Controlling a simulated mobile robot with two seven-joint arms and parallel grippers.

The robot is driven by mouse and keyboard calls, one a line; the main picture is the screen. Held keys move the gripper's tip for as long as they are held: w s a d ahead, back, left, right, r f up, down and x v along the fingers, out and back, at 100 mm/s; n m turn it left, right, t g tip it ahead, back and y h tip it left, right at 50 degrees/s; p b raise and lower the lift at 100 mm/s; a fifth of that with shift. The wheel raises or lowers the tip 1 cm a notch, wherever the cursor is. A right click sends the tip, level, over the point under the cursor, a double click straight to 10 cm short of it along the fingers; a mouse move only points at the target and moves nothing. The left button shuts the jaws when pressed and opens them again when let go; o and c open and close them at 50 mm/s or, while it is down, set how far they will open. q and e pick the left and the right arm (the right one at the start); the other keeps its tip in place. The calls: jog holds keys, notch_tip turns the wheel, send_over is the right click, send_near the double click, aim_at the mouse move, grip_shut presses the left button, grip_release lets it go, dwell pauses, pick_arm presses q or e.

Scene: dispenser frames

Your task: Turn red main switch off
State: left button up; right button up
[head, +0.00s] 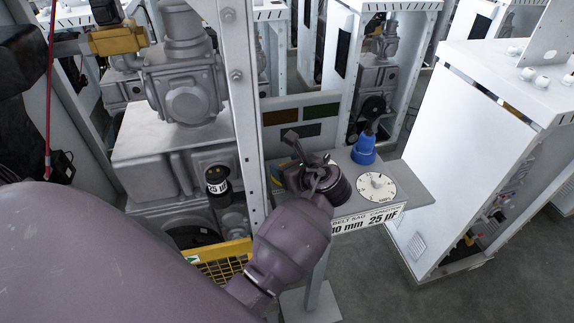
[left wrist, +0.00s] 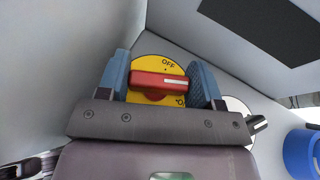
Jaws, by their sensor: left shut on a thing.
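The red main switch (left wrist: 150,79) shows in the left wrist view as a red handle on a round yellow plate (left wrist: 150,66). The plate has "OFF" at its top and another label, partly hidden, at its lower right. The handle lies nearly level, and its white mark points right. My left gripper (left wrist: 163,82) has its blue fingers on either side of the handle and is shut on it. In the head view my left gripper (head: 314,178) is over the small grey stand and hides the switch there. My right gripper is in neither view.
The grey stand (head: 415,190) also carries a white dial (head: 377,186) and a blue funnel-like piece (head: 363,150) right of my gripper. A metal post (head: 243,110) and a yellow mesh guard (head: 222,265) are close on the left. A white cabinet (head: 460,150) stands at right.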

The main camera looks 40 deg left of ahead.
pick_arm(q)
jog(key=shift+n+g, duration=0.7)
jog(key=shift+g, duration=0.1)
jog(key=o, duration=0.9)
